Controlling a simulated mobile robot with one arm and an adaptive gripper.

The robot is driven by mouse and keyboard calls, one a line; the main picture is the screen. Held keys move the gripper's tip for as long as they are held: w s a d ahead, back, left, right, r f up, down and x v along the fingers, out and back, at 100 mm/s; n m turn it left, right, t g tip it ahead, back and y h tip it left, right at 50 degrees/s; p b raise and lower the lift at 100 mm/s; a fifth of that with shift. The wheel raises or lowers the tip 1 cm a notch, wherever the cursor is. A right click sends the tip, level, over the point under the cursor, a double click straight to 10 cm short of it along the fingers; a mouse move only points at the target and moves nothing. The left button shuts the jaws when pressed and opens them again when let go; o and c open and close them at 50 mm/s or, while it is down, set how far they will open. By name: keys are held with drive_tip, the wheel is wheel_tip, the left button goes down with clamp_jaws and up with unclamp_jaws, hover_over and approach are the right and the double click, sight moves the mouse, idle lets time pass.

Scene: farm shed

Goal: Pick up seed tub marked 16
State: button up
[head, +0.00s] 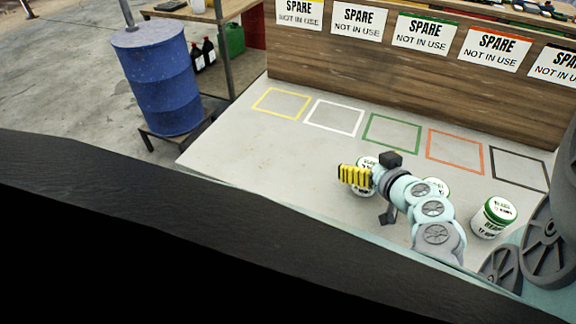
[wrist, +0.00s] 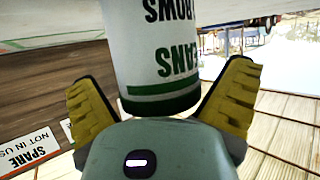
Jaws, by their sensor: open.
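My gripper (head: 354,175) has yellow ribbed fingers and reaches over the pale floor area in the head view. A white tub (head: 366,161) shows just behind it, mostly hidden by the fingers. In the wrist view this white tub (wrist: 160,55) with a green band stands between the spread fingers of my gripper (wrist: 162,95), with gaps visible. Its dark green lettering is upside down and cut off; I cannot read its number. A second tub (head: 441,187) is partly behind my arm. A third white and green tub (head: 495,216) stands to the right; its label looks like 17.
Coloured outlined squares, yellow (head: 282,103), white (head: 334,117), green (head: 391,133), orange (head: 455,150) and black (head: 518,168), lie empty before a wooden wall (head: 400,85) with SPARE signs. A blue barrel (head: 160,75) stands at the left. Clear floor lies left of the tubs.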

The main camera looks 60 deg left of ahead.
drive_tip(key=shift+a+f, duration=0.1)
drive_tip(key=shift+a, duration=0.15)
drive_tip(key=shift+d, duration=0.1)
drive_tip(key=c, duration=1.4)
